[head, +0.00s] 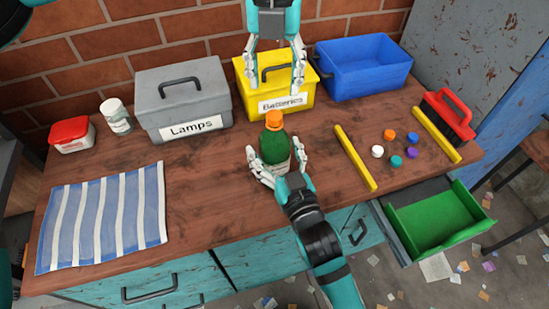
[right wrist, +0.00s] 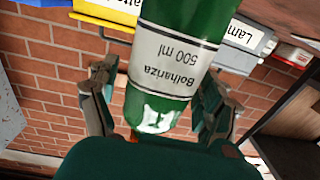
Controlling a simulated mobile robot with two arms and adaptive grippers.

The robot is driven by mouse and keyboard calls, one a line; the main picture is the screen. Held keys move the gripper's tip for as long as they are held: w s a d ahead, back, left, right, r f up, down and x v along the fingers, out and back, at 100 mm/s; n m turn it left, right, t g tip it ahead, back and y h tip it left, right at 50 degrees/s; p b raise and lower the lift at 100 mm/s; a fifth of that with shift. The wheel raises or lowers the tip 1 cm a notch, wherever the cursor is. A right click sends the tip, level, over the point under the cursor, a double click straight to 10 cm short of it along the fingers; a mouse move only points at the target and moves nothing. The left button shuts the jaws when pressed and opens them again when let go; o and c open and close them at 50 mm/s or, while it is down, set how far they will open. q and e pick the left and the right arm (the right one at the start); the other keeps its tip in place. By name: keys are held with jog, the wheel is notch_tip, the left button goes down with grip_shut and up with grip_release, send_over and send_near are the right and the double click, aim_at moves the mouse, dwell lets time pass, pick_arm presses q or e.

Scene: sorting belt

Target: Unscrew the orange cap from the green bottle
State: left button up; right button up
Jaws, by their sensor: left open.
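The green bottle (head: 274,148) stands upright on the wooden table, with its orange cap (head: 274,118) on top. In the right wrist view the bottle (right wrist: 190,20) appears upside down with a white label. My right gripper (head: 276,148) is around the bottle from the front, low on its body. Its fingers flank the bottle and look apart from it, with a small gap visible in the right wrist view (right wrist: 160,85). My left gripper (head: 275,82) is open and empty, pointing down above and behind the cap, in front of the yellow box.
A grey Lamps box (head: 180,98), yellow Batteries box (head: 300,92) and blue bin (head: 362,65) stand behind. Yellow bars (head: 355,158) (head: 436,134) flank several loose caps (head: 397,160) at right. A striped cloth (head: 102,218) lies left. An open green drawer (head: 438,222) is below right.

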aim_at(275, 115)
grip_shut()
pick_arm(q)
jog(key=m, duration=0.3)
jog(key=shift+m, duration=0.3)
jog(key=m, duration=1)
jog(key=shift+d, duration=0.1)
jog(key=m, duration=2.6)
jog(key=shift+f+m, duration=0.35)
jog(key=shift+m, duration=0.05)
notch_tip(275, 115, down, 7)
jog(key=shift+f, duration=0.15)
